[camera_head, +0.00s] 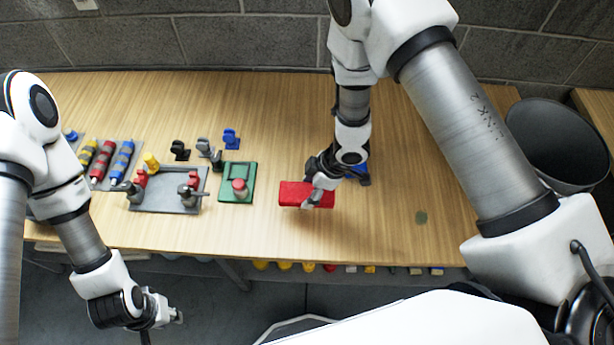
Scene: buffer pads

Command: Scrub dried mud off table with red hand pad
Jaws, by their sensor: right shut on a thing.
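The red hand pad (292,194) is in the middle of the table (262,238). My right gripper (314,194) is shut on its right part, coming down from above. I cannot tell whether the pad touches the tabletop. A small dark greenish-brown round spot, which looks like the dried mud (421,217), lies on the table to the right of the pad. My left gripper (172,312) hangs below the table's front edge, away from the pad. Its fingers are small and I cannot tell their opening.
A grey tray (168,203) with red and yellow pieces and a green plate (226,196) with a red-topped piece stand left of the pad. Striped rollers (104,160) lie at far left. A blue object (361,176) is partly hidden behind my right gripper. A dark bin (556,143) stands right of the table.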

